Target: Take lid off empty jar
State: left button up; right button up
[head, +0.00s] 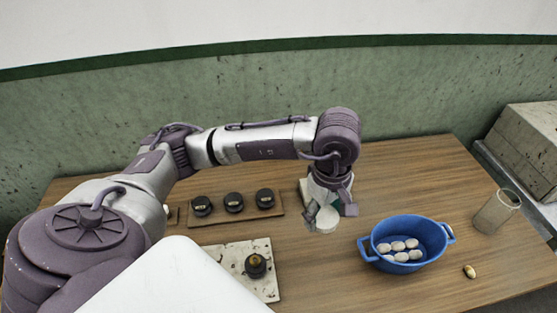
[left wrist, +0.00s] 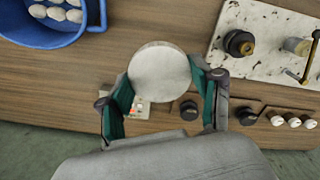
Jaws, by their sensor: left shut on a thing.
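My left gripper (head: 329,207) is shut on a pale round lid (head: 327,220). The lid also shows between the two fingers in the left wrist view (left wrist: 160,72), with a finger at each side of it. In the head view it hangs in front of the gripper, left of the blue basin. What lies directly under the lid is hidden. A clear glass jar (head: 496,212) stands at the right of the table, open at the top and looking empty. It is well apart from the gripper. My right gripper is not in view.
The blue basin (head: 374,256) holds several white cocoons; a small yellowish-brown piece (head: 469,271) lies right of it. A wooden strip (head: 280,208) bears three dark round pieces. A speckled slab (head: 232,248) carries a dark knob. Bare wood lies between slab and basin.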

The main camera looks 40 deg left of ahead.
aim_at(335, 211)
pick_arm(q)
jog(key=n, duration=0.3)
jog(key=w+d+f+n, duration=0.1)
jog(key=n, duration=0.2)
jog(key=w+n, duration=0.1)
jog(key=n, duration=0.2)
jog(key=shift+w+d+f, duration=0.15)
jog(key=shift+w+f, duration=0.05)
jog(key=w+f+n, duration=0.1)
jog(key=f+n, duration=0.3)
jog(key=n, duration=0.5)
jog(key=w+d+f+n+p, duration=0.1)
jog(key=w+f+n, duration=0.1)
jog(key=f+n, duration=0.3)
jog(key=w+f+n, duration=0.2)
jog(key=f+n, duration=0.2)
jog(key=n, duration=0.8)
jog(key=shift+d+f+n, duration=0.35)
jog(key=shift+n, duration=0.05)
jog(key=shift+f, duration=0.45)
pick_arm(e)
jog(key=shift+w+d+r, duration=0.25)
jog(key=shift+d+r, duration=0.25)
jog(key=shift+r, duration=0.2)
pick_arm(q)
jog(key=shift+f, duration=0.1)
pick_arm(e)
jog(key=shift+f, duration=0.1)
